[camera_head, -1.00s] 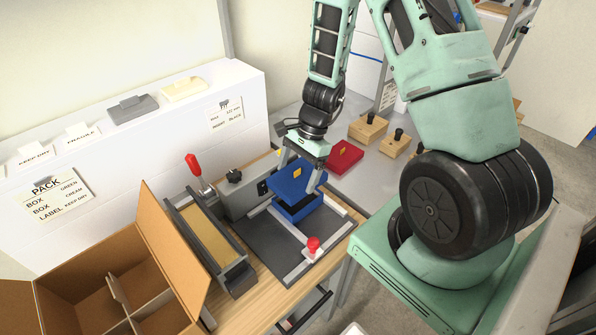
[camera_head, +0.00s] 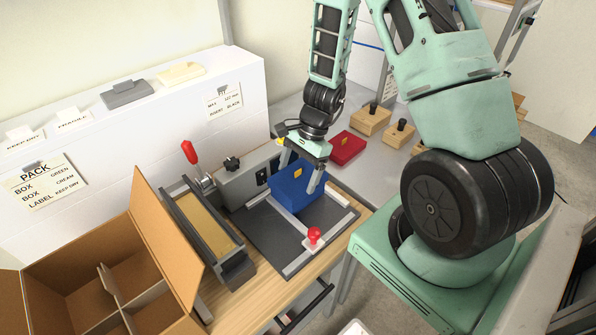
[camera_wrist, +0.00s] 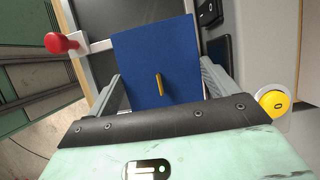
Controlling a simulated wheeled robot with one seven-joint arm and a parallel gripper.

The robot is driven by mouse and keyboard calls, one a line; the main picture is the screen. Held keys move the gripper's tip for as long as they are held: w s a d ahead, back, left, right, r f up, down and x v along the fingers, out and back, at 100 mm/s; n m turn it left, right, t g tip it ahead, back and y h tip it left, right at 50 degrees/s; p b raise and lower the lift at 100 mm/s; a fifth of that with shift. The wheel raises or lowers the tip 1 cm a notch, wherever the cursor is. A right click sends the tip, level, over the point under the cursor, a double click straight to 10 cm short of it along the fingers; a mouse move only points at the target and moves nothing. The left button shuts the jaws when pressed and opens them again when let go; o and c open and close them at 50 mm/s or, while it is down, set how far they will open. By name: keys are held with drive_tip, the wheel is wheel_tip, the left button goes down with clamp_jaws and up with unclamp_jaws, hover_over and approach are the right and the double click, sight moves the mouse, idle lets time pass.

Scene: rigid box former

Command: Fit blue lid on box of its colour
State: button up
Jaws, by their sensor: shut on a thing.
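The blue lid (camera_head: 296,178) with a small yellow mark on its top is between the fingers of my gripper (camera_head: 302,176), which is shut on it. It also shows in the wrist view (camera_wrist: 157,65), with a finger on each side. The blue box (camera_head: 299,203) is directly under the lid, on the dark plate of the forming fixture (camera_head: 262,240). No gap shows between lid and box in the head view. I cannot tell whether the lid is fully down. The wrist view hides the box under the lid.
A red lid or box (camera_head: 346,147) and wooden blocks (camera_head: 370,119) lie behind on the grey bench. A red-knobbed clamp (camera_head: 314,236) stands at the fixture's front. A red-handled lever press (camera_head: 190,155) and an open divided carton (camera_head: 105,290) are at the left.

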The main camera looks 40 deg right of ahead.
drive_tip(key=shift+f+b, duration=1.45)
drive_tip(key=shift+f, duration=0.1)
idle(1.4)
drive_tip(key=o, duration=0.8)
drive_tip(key=shift+w+d+r, duration=0.1)
drive_tip(key=shift+d+r, duration=0.05)
drive_tip(key=shift+r, duration=0.2)
drive_tip(key=v, duration=1.6)
drive_tip(key=shift+d+r, duration=0.2)
drive_tip(key=shift+r, duration=0.05)
drive_tip(key=shift+a, duration=0.1)
